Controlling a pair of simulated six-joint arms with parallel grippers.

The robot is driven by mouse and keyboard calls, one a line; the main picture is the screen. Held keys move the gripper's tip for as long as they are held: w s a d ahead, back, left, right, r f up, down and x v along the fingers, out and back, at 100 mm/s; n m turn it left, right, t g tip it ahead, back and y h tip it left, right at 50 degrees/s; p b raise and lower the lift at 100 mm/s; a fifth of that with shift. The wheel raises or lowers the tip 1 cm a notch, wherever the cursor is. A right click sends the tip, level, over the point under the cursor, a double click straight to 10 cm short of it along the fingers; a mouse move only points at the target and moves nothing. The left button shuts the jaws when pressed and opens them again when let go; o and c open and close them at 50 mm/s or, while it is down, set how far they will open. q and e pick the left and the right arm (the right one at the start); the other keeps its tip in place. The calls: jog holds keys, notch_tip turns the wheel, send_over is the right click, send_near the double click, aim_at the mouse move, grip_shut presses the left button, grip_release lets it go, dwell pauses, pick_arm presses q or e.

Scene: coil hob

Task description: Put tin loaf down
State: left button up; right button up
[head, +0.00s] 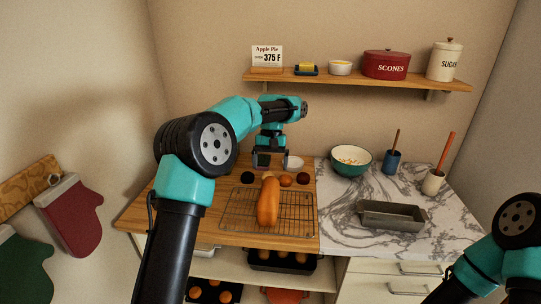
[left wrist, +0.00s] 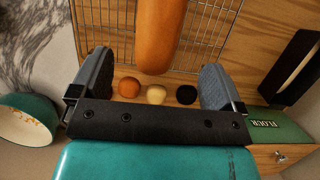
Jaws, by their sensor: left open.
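The tin loaf (head: 268,204), a long golden-brown loaf, lies on the wire cooling rack (head: 296,213) on the wooden worktop. It also shows at the top of the left wrist view (left wrist: 157,32). My left gripper (head: 268,161) is beyond the loaf's far end, above the back of the wooden top. In the left wrist view the jaws (left wrist: 157,85) are apart with nothing held between them, and the loaf is clear of both fingers. My right arm shows at the lower right of the head view, but its gripper is out of view.
Several small round items, including an orange one (head: 286,180) and a dark one (head: 303,180), sit behind the rack. A grey loaf tin (head: 392,223), teal bowl (head: 351,168) and utensil pots stand on the marble at right. A wall shelf (head: 357,80) is above.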

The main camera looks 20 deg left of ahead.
pick_arm(q)
jog(key=shift+v, duration=1.4)
jog(key=shift+c, duration=0.2)
dwell(0.4)
